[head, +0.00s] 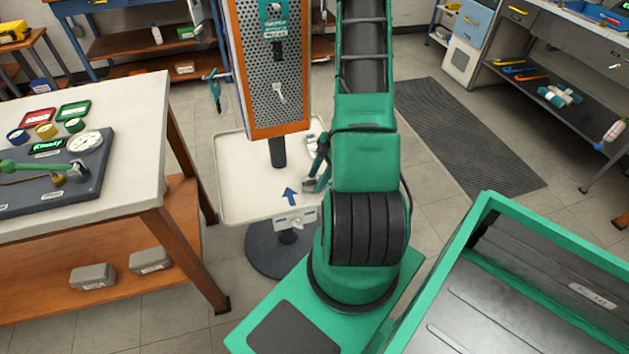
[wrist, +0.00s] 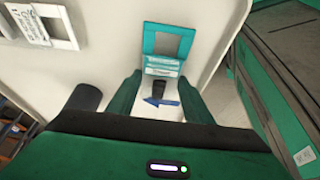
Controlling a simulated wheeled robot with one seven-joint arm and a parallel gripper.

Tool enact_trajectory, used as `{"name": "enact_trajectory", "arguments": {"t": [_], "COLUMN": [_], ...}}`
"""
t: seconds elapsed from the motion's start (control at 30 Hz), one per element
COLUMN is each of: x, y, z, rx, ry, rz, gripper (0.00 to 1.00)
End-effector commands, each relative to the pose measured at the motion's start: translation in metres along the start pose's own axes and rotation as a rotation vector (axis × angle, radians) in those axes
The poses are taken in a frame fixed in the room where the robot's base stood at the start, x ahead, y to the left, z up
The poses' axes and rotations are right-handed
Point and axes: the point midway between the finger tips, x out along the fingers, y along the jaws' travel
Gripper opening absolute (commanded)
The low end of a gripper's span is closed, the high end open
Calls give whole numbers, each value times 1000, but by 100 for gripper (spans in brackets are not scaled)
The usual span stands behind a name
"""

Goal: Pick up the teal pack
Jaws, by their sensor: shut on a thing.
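In the head view my arm covers the right part of the tray (head: 240,190), and the pack cannot be made out clearly there.
A white-framed item (wrist: 60,42) lies at the wrist view's upper left. A workbench (head: 130,120) stands left. A green-rimmed bin (head: 480,215) is at the lower right.

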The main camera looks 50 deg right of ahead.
Motion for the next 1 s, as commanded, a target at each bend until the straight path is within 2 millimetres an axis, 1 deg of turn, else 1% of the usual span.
{"name": "enact_trajectory", "arguments": {"t": [0.17,0.23,0.4,0.6,0.8,1.0], "x": [-22,-32,-41,-52,-58,-60], "y": [1,-2,-30,-56,-73,-79], "z": [-9,-17,-53,-88,-110,-118], "rx": [-3,-4,-2,-3,-3,-1], "ry": [-2,0,0,0,0,0], "rz": [4,3,1,2,1,0], "gripper": [24,24,24,24,24,24]}}
